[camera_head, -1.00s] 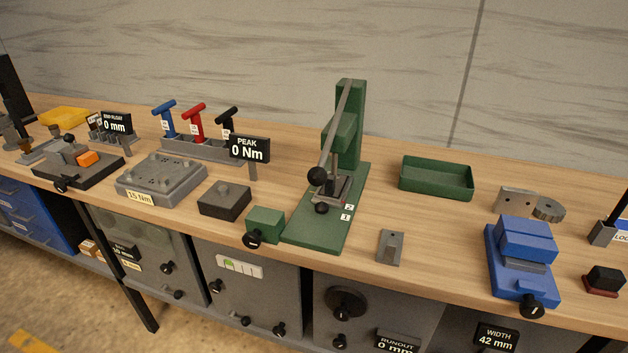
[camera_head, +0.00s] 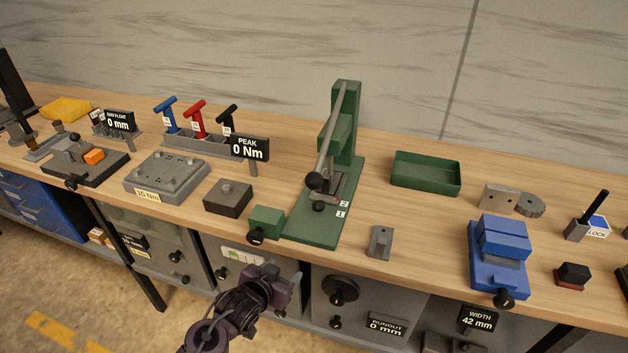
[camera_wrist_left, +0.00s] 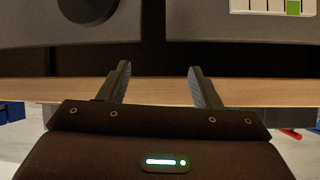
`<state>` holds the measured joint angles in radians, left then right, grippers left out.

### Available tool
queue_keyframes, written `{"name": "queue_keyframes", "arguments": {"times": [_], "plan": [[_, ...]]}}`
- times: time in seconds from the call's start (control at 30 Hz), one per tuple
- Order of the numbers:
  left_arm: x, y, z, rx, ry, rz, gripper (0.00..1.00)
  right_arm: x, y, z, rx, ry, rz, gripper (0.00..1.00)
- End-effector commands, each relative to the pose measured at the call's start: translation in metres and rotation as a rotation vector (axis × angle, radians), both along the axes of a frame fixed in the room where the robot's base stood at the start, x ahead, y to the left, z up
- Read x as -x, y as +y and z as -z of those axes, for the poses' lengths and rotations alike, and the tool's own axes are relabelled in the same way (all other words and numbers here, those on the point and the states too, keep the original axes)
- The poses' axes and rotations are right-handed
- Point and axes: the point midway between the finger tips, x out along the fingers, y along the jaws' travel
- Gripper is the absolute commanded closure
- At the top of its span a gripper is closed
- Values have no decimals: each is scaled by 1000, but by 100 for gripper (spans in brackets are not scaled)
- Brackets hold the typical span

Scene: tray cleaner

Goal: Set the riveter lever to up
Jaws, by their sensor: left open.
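The green riveter (camera_head: 347,145) stands upright on its green base plate (camera_head: 318,224) on the bench. Its long grey lever (camera_head: 332,133) slants from the top of the column down to a black ball knob (camera_head: 314,181), which hangs low at the front. My left gripper (camera_head: 284,278) is in front of the bench, below the top's front edge and apart from the riveter. In the left wrist view its two fingers (camera_wrist_left: 157,85) are spread with nothing between them. The riveter is not seen in that view. My right gripper is not in view.
A green block with a black knob (camera_head: 266,223) sits left of the riveter base. A small grey bracket (camera_head: 380,242) and a green tray (camera_head: 426,174) are to its right. A blue vise (camera_head: 498,252) is further right. Grey cabinets (camera_head: 370,290) are below the bench top (camera_head: 420,222).

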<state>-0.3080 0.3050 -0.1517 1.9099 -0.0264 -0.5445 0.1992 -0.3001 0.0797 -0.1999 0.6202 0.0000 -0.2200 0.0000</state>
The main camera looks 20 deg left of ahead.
Motion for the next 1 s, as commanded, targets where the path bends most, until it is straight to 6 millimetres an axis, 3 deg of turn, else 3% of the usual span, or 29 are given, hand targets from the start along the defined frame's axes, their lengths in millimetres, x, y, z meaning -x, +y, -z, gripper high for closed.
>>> {"name": "queue_keyframes", "arguments": {"times": [0.03, 0.17, 0.43, 0.67, 1.0], "plan": [[-7, -4, -38, 7, -58, 14, 42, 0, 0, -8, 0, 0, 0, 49], [-16, -15, -111, 34, -188, 46, 42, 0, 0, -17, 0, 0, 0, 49], [-48, -18, -170, 103, -464, 140, 42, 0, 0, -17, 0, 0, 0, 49], [-60, -22, -190, 129, -544, 175, 42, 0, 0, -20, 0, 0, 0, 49], [-108, -38, -191, 129, -542, 174, 42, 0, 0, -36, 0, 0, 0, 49]]}}
